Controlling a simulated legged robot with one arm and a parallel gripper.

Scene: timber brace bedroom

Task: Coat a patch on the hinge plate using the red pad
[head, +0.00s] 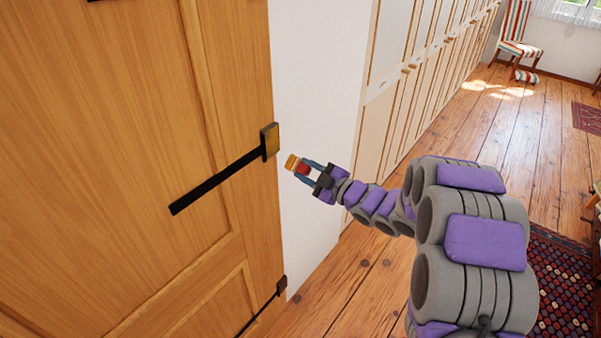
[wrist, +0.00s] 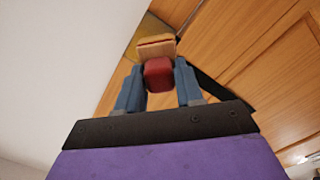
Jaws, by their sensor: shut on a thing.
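The hinge plate (head: 270,141) is a dark-edged, brass-faced plate at the right edge of the wooden door, with a black strap (head: 215,187) running down-left from it. In the wrist view the hinge plate (wrist: 150,30) shows partly behind the pad. My gripper (head: 306,168) is shut on the red pad (head: 303,169), which has a tan, wood-coloured front part (head: 291,162). In the wrist view the red block (wrist: 158,74) sits between the blue fingers, its tan part (wrist: 156,47) facing the door. In the head view the pad is just right of the plate, with a gap between them.
The wooden door (head: 110,120) fills the left. A second, lower hinge (head: 281,284) sits near its bottom. A white wall (head: 312,100) stands behind my gripper, with pale cupboards (head: 405,75) beyond. A striped chair (head: 516,30) is far right. Wooden floor lies open between.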

